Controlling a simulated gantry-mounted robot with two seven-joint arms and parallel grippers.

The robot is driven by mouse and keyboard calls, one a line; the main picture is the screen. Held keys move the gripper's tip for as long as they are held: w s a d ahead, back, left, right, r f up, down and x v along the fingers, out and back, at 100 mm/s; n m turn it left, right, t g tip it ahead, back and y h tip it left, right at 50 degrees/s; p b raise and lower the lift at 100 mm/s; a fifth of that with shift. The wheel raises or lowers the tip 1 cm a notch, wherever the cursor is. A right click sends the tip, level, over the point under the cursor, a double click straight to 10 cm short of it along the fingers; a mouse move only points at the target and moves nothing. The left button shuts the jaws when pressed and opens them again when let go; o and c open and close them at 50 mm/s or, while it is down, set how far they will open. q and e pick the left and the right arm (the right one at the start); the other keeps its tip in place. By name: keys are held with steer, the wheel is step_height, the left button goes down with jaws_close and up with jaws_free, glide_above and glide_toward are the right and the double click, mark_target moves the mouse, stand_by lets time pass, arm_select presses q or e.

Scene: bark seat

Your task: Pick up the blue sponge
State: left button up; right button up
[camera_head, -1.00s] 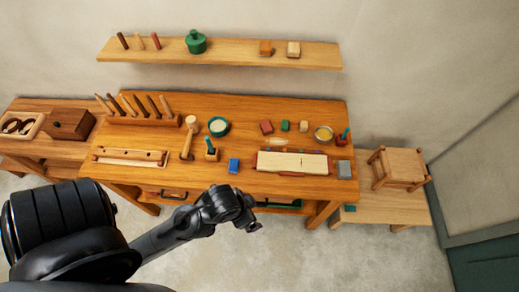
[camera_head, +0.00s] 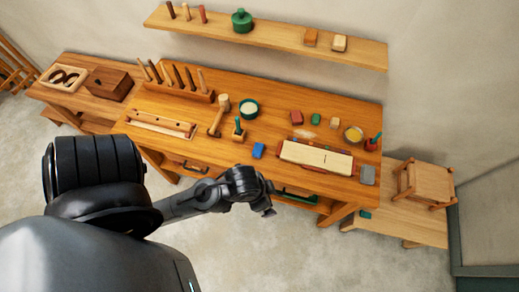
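The blue sponge (camera_head: 258,151) is a small blue block lying on the wooden workbench (camera_head: 330,198), near its front edge and left of a pale board. My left arm comes in from the left, in front of the bench. My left gripper (camera_head: 266,206) is below the sponge in the picture and apart from it. Its fingers are dark and too small to show whether they are open. My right gripper is not in view.
A pale board (camera_head: 315,156) lies right of the sponge, with a grey block (camera_head: 367,175) beyond it. A small holder with a green-handled tool (camera_head: 238,130) and a mallet (camera_head: 219,115) stand to the left. A stool (camera_head: 425,184) stands on a low table at right.

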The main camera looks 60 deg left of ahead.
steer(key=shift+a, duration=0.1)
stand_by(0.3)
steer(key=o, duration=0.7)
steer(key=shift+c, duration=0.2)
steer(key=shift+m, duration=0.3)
